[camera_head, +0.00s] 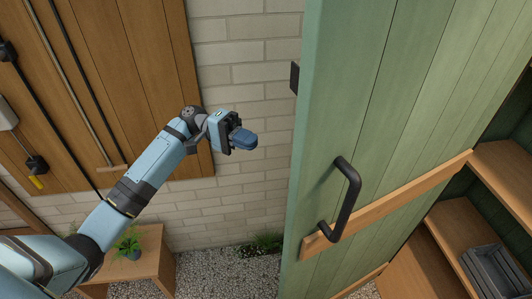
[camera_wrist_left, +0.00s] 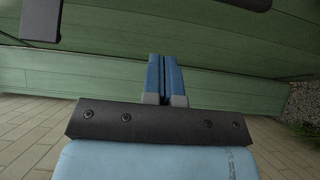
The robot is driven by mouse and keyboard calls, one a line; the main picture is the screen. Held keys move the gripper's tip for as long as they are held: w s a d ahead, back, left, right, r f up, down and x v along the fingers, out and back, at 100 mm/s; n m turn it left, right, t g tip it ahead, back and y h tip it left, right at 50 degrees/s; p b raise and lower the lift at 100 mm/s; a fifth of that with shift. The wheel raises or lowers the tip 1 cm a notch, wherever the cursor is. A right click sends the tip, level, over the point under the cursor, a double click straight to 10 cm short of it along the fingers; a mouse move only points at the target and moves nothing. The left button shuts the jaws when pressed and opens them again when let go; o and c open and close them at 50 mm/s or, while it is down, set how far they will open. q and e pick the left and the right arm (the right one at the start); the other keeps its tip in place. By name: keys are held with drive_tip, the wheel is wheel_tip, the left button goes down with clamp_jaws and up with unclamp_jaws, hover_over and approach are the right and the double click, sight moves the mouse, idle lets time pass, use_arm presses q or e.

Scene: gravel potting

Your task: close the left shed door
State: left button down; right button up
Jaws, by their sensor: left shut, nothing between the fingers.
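The green plank shed door (camera_head: 335,110) stands open at the right of the head view, with its free edge toward the middle. It bears a black bar handle (camera_head: 348,200) and a wooden rail (camera_head: 395,203). My left gripper (camera_head: 246,139) is in front of the brick wall, left of the door and apart from it in the picture. Its blue fingers are together and empty. In the left wrist view the shut fingers (camera_wrist_left: 165,78) point at green boards (camera_wrist_left: 110,72); I cannot tell whether they touch. My right gripper is not in view.
A black block (camera_head: 294,77) sits at the door's edge. Wooden shelves (camera_head: 500,170) with a grey crate (camera_head: 490,271) are at the right. A wooden tool panel (camera_head: 140,60) hangs at the left, above a small bench (camera_head: 155,262) with a potted plant (camera_head: 131,244).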

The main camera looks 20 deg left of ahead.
use_arm(q)
drive_tip(key=s+d+p, duration=0.3)
drive_tip(key=d+p, duration=0.1)
drive_tip(key=d, duration=0.7)
drive_tip(key=shift+s+d, duration=0.2)
drive_tip(key=shift+s, duration=0.2)
drive_tip(key=shift+f, duration=0.1)
